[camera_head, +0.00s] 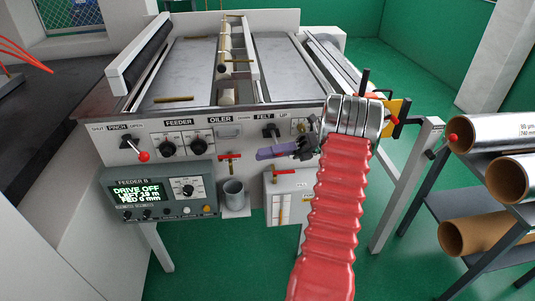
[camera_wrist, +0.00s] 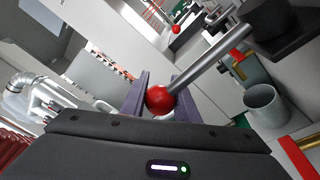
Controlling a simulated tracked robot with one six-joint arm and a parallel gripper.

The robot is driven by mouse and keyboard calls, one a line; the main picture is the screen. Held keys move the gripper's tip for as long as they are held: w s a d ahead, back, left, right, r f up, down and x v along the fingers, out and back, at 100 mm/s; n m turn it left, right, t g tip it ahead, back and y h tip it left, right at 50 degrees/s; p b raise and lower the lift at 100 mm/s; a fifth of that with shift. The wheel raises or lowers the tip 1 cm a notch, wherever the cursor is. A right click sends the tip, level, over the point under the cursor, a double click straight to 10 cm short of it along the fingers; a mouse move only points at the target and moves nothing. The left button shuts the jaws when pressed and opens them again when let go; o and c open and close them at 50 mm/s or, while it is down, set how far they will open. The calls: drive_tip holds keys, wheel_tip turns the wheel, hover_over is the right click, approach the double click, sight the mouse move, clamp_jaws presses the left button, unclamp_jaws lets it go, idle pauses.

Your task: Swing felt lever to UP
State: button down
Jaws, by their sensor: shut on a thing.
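The felt lever's black pivot (camera_head: 271,131) is on the white front panel, under the FELT label. In the wrist view the lever is a grey metal rod (camera_wrist: 208,55) running from a black hub at upper right down to a red ball knob (camera_wrist: 160,99). My gripper (camera_wrist: 160,86) has its two purple fingers on either side of that knob, shut on it. In the head view my gripper (camera_head: 268,152) is just below the pivot, and its fingers hide the knob. The lever's exact angle is hard to tell there.
The pinch lever with a red knob (camera_head: 143,156) is at the panel's left. A control box (camera_head: 163,194) reads DRIVE OFF. Foil rolls (camera_head: 497,133) lie on a rack at right.

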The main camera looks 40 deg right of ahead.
drive_tip(key=shift+f, duration=0.2)
drive_tip(key=c, duration=1.7)
unclamp_jaws()
drive_tip(key=shift+w, duration=0.1)
drive_tip(key=o, duration=0.3)
drive_tip(key=shift+r, duration=0.15)
drive_tip(key=shift+t, duration=0.3)
